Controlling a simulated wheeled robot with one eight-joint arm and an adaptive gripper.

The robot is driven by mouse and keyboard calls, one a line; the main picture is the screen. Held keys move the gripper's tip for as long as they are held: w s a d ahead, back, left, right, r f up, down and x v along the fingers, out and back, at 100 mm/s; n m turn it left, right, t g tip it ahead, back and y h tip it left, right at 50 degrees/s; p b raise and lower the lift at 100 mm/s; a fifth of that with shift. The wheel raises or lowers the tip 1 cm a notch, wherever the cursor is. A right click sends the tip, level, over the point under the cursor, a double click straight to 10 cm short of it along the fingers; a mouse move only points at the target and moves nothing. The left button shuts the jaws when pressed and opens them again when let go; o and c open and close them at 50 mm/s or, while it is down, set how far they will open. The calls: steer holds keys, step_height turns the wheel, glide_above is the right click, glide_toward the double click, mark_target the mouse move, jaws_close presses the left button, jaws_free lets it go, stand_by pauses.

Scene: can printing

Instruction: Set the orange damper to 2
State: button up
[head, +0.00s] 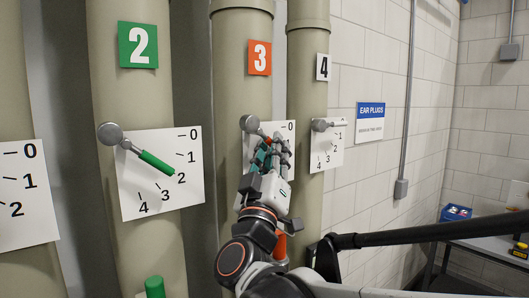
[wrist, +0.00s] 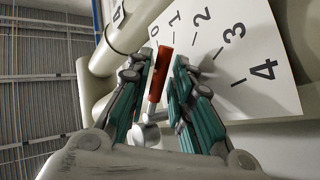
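The orange damper handle (wrist: 160,75) lies between the two fingers of my gripper (wrist: 164,62) in the wrist view. The fingers are apart, with a visible gap between the handle and the right finger. In the head view my gripper (head: 272,150) covers most of this handle and much of the white dial (head: 288,175) below the orange 3 sign (head: 259,57). The handle's grey pivot (head: 250,123) shows at the dial's upper left. The dial's numbers 0 to 4 show in the wrist view.
The green damper handle (head: 157,162) on pipe 2 stands left of my gripper, pointing near 2. Damper 4's handle (head: 322,125) is close on the right. An ear plugs sign (head: 370,122) hangs on the wall, and a table (head: 490,250) stands at the right.

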steer(key=v, duration=1.2)
